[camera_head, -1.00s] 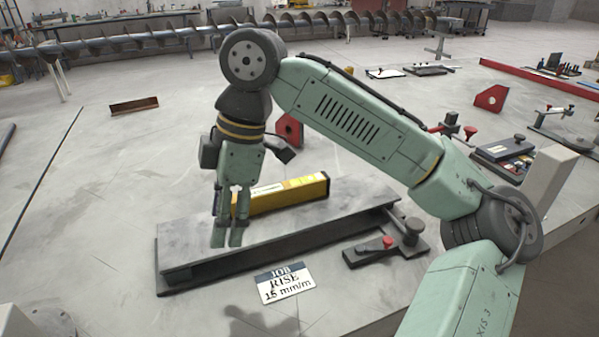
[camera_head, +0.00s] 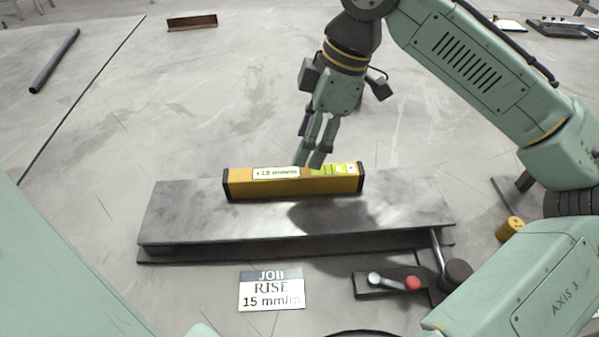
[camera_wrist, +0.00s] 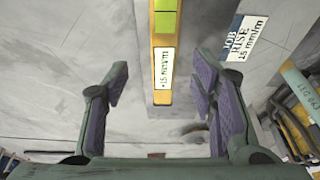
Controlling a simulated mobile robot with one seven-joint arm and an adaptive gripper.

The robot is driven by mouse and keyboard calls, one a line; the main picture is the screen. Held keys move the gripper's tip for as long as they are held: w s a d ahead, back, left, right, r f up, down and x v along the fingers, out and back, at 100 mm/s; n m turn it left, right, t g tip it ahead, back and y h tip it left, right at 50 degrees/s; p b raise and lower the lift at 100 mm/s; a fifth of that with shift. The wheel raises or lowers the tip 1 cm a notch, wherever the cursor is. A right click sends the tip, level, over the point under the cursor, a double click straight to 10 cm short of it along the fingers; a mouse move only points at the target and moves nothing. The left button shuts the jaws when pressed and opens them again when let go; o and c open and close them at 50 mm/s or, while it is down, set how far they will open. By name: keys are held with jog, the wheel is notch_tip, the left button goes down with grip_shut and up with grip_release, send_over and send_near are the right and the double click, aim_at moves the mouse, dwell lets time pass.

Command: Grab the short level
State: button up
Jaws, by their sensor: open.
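The short level is a yellow bar (camera_head: 292,184) with black end caps, a white label reading about 15 mm/m and a green vial window. It lies on the grey metal plate (camera_head: 190,215). In the head view my gripper (camera_head: 308,158) is at the level's far side, its fingertips partly hidden behind the level's top edge. In the wrist view the level (camera_wrist: 163,50) runs down from the top, its end between my open fingers (camera_wrist: 158,95). The fingers are apart from it, with a gap on each side, and hold nothing.
A card (camera_head: 271,290) reading "JOB RISE 15 mm/m" lies in front of the plate. A dark clamp-like fixture with a red knob (camera_head: 412,283) stands at the plate's front right. A brown channel piece (camera_head: 192,22) and a dark rod (camera_head: 55,60) lie farther back. The floor behind the plate is mostly clear.

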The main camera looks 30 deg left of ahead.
aim_at(294, 171)
jog(key=x, duration=0.2)
jog(key=p+x, duration=0.1)
jog(key=x, duration=0.4)
jog(key=shift+s+f, duration=0.3)
jog(key=shift+s, duration=0.1)
grip_shut()
dwell(0.3)
